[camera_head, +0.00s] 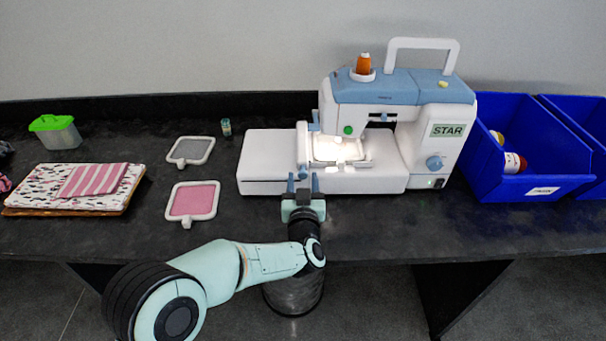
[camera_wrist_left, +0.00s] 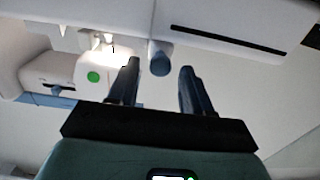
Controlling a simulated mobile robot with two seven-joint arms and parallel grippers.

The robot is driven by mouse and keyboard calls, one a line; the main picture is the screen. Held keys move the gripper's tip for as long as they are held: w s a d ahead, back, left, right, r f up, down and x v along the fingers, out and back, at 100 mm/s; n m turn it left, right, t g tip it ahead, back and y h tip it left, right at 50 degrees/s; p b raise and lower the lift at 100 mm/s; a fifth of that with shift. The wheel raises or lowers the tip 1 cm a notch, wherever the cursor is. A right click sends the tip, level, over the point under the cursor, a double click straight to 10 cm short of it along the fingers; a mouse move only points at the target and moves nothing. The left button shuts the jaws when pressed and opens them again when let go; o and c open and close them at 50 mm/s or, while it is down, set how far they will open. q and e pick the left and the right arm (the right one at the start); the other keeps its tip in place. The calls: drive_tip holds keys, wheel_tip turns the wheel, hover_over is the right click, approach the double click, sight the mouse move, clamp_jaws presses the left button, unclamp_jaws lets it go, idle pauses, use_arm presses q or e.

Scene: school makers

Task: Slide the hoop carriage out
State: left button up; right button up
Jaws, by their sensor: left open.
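The white and blue sewing machine (camera_head: 375,95) stands on the dark bench. Its hoop carriage (camera_head: 303,145) is a white upright bracket on the bed, left of the lit needle area. My left gripper (camera_head: 303,181) is at the front edge of the bed, just below the carriage, with its two fingers apart. In the left wrist view a short blue-grey knob (camera_wrist_left: 160,58) shows between and just beyond the open fingertips (camera_wrist_left: 160,70). Contact with it cannot be told. My right gripper is not in view.
A grey hoop (camera_head: 190,150) and a pink hoop (camera_head: 192,201) lie left of the machine near a small spool (camera_head: 226,128). Folded fabric (camera_head: 75,187) and a green-lidded box (camera_head: 56,131) are further left. Blue bins (camera_head: 530,150) stand at the right. The front bench strip is mostly clear.

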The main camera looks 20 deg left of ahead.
sight(303, 176)
use_arm(q)
drive_tip(key=shift+x, duration=1.65)
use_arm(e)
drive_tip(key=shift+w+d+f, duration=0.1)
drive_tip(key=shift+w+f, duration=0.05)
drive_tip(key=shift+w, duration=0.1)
use_arm(q)
clamp_jaws()
drive_tip(key=s+a+b, duration=0.2)
drive_tip(key=a, duration=0.6)
drive_tip(key=s+a+b, duration=0.1)
drive_tip(key=s+a, duration=0.1)
drive_tip(key=a, duration=0.6)
drive_tip(key=shift+s+b, duration=0.4)
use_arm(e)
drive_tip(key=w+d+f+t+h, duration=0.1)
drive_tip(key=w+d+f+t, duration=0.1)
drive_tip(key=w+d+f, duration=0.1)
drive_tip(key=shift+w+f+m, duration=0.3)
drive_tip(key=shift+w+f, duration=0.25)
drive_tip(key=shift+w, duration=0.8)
use_arm(q)
drive_tip(key=shift+a, duration=0.25)
unclamp_jaws()
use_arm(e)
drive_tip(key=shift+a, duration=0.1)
